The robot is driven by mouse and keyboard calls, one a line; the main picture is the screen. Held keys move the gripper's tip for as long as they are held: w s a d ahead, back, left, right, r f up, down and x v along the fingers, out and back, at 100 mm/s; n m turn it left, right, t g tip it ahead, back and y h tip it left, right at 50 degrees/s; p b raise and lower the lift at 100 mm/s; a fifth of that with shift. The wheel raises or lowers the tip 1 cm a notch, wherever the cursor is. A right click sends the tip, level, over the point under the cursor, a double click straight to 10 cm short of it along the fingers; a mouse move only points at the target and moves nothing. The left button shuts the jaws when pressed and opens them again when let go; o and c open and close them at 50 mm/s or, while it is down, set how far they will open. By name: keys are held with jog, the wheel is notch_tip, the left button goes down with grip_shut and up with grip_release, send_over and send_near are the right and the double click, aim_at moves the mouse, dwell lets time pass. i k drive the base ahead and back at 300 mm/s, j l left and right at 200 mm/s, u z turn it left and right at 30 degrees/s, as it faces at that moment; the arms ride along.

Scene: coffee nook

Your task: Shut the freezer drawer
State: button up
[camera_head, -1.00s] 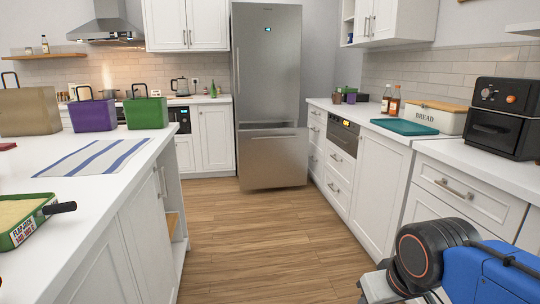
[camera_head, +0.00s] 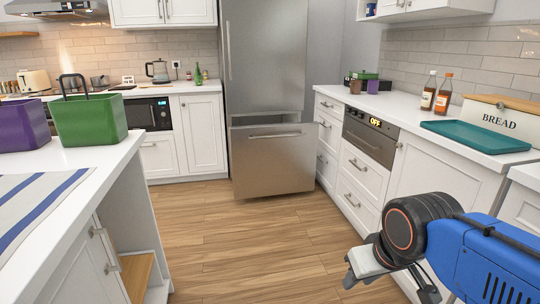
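The freezer drawer (camera_head: 272,165) is the lower steel front of the tall fridge (camera_head: 265,60) at the back middle. It stands out from the fridge body, with a dark gap above its top edge, so it is pulled open. Its bar handle (camera_head: 274,135) runs across near the top. My gripper (camera_head: 385,290) is at the lower right, well short of the drawer and touching nothing that I can see.
Wood floor (camera_head: 235,245) lies clear between me and the drawer. A white island (camera_head: 115,165) with a green basket (camera_head: 90,118) flanks the left. A counter run (camera_head: 365,195) with a built-in appliance (camera_head: 370,135) flanks the right.

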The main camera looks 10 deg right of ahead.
aim_at(276, 159)
jog(key=i, duration=1.65)
jog(key=i+z, duration=0.15)
jog(key=i, duration=0.4)
jog(key=i+j+z, duration=0.1)
jog(key=i, duration=0.4)
jog(key=i+j+z, duration=0.15)
jog(key=i, duration=0.35)
jog(key=i+j+z, duration=0.1)
jog(key=i+j, duration=0.2)
jog(key=i, duration=0.2)
